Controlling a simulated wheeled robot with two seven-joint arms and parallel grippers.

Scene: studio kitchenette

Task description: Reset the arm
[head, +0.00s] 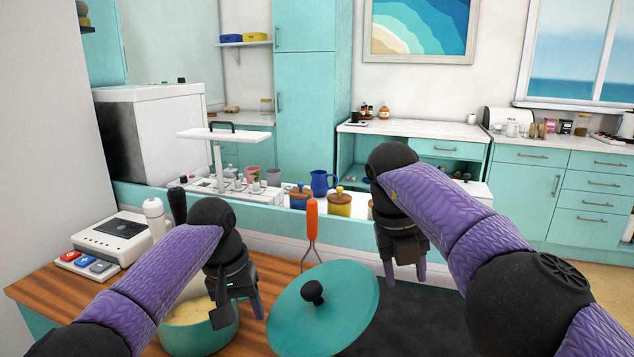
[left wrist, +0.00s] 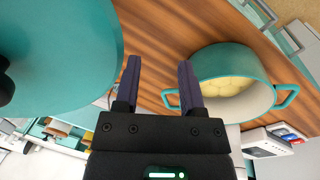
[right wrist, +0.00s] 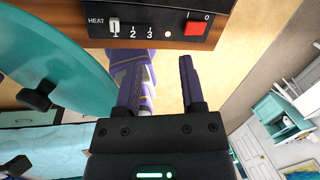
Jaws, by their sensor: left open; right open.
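My left gripper (head: 243,308) is open and empty, beside the right side of a teal pot (head: 190,342) with yellow pieces in it. In the left wrist view its two dark fingers (left wrist: 158,68) stand apart between the pot (left wrist: 240,62) and a teal lid (left wrist: 75,50). My right gripper (head: 404,273) is open and empty, to the upper right of the lid (head: 345,305). In the right wrist view its fingers (right wrist: 163,65) are apart with nothing between them. The lid has a black knob (head: 312,292); its support cannot be told.
A wooden counter (head: 55,288) holds a white appliance (head: 112,238) and a pad with red and blue buttons (head: 88,265). An orange-handled masher (head: 311,222) stands behind the lid. A heat panel with a red switch (right wrist: 197,27) shows in the right wrist view. Jars and a blue jug (head: 320,183) stand beyond.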

